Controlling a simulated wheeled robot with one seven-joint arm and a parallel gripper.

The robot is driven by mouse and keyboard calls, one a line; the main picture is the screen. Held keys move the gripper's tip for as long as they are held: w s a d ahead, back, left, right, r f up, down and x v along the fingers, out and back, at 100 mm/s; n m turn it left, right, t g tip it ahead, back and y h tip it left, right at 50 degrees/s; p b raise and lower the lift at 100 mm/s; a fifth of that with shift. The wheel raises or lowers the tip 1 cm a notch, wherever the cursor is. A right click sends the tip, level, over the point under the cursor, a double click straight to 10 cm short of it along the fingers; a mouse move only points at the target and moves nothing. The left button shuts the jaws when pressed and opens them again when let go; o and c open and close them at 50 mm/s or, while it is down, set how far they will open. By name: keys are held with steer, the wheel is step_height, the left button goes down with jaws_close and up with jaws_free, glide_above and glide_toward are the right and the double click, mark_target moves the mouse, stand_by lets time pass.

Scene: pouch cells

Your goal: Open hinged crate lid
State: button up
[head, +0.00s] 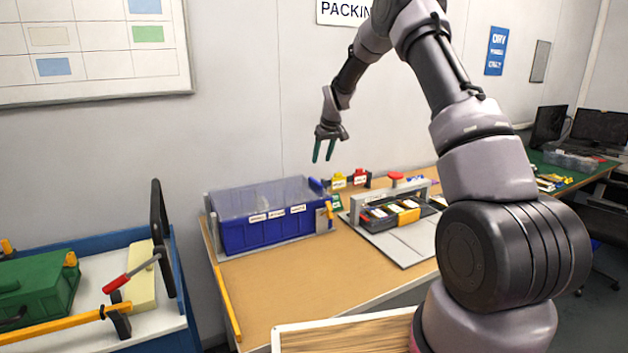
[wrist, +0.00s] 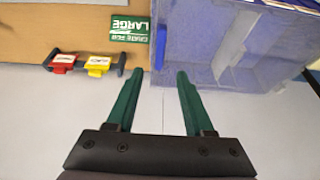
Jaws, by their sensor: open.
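The blue crate (head: 270,236) stands at the back left of the wooden table, with its clear lid (head: 262,196) lying shut over it. The lid also shows in the wrist view (wrist: 215,38), with a blue tab (wrist: 134,85) at its edge; this tab shows in the head view (head: 316,185). My gripper (head: 323,152) hangs above and behind the crate's right end, apart from it. Its two green fingers (wrist: 155,75) are spread, with nothing between them. An orange-yellow part (head: 329,210) sits at the crate's right front corner.
Right of the crate is a grey-framed fixture (head: 390,206) holding flat cells. A blue-edged cart (head: 172,262) stands left. The table front is clear.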

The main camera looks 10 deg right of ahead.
mark_target(316, 181)
steer(key=x, duration=1.1)
steer(key=shift+w+f, duration=0.15)
steer(key=shift+f, duration=0.2)
jaws_close()
stand_by(0.9)
